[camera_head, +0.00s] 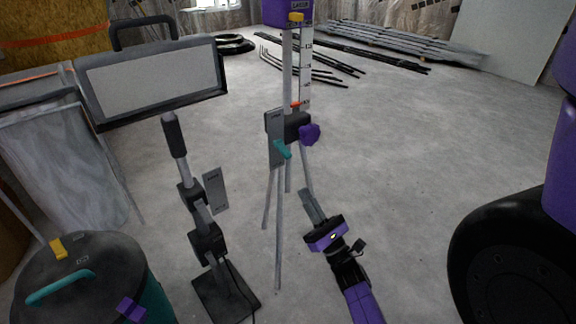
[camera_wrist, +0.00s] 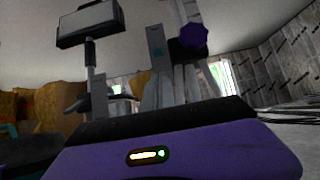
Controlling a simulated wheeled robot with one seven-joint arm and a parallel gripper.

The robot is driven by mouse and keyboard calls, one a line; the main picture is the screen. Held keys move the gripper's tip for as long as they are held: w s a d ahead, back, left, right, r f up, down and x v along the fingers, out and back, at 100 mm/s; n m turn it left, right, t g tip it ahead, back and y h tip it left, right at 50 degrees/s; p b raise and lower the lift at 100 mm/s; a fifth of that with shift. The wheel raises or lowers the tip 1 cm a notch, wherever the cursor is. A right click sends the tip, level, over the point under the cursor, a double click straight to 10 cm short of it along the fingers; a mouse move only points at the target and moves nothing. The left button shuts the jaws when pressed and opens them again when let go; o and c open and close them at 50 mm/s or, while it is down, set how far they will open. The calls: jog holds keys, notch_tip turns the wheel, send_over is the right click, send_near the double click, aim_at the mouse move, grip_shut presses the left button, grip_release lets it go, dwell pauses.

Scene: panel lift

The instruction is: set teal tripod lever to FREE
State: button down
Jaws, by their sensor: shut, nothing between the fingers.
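The teal lever (camera_head: 282,150) sits on the tripod (camera_head: 278,230), at the lower end of a grey label plate (camera_head: 274,125). A purple knob (camera_head: 309,134) is just to its right on a black clamp. The plate's lettering is too small to read.
A teal drum (camera_head: 150,300) is at lower left, a lamp panel (camera_head: 150,82) behind. A purple laser unit (camera_head: 287,12) tops the tripod.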

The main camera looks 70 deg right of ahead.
aim_at(289, 154)
jog(key=x, duration=1)
jog(key=shift+b, duration=0.3)
jog(key=shift+s+r, duration=0.1)
jog(key=shift+s+r+g+p, duration=0.1)
jog(key=shift+g+p, duration=0.3)
jog(key=shift+p, duration=0.35)
jog(key=shift+s+a+r+g+p, duration=0.15)
jog(key=shift+r+g+p, duration=0.2)
jog(key=shift+p, duration=0.65)
jog(key=r+g+y+p, duration=0.1)
jog(key=p, duration=0.4)
jog(key=r+g+y+p, duration=0.1)
jog(key=g+p, duration=0.1)
jog(key=p, duration=0.4)
jog(key=s+r+g+y+p, duration=0.1)
jog(key=p, duration=0.4)
jog(key=shift+a+r+g+p, duration=0.25)
jog(key=shift+a+p, duration=0.1)
jog(key=shift+p, duration=0.05)
jog(key=shift+s+f+b, duration=0.1)
jog(key=shift+f+b, duration=0.2)
jog(key=shift+f, duration=0.3)
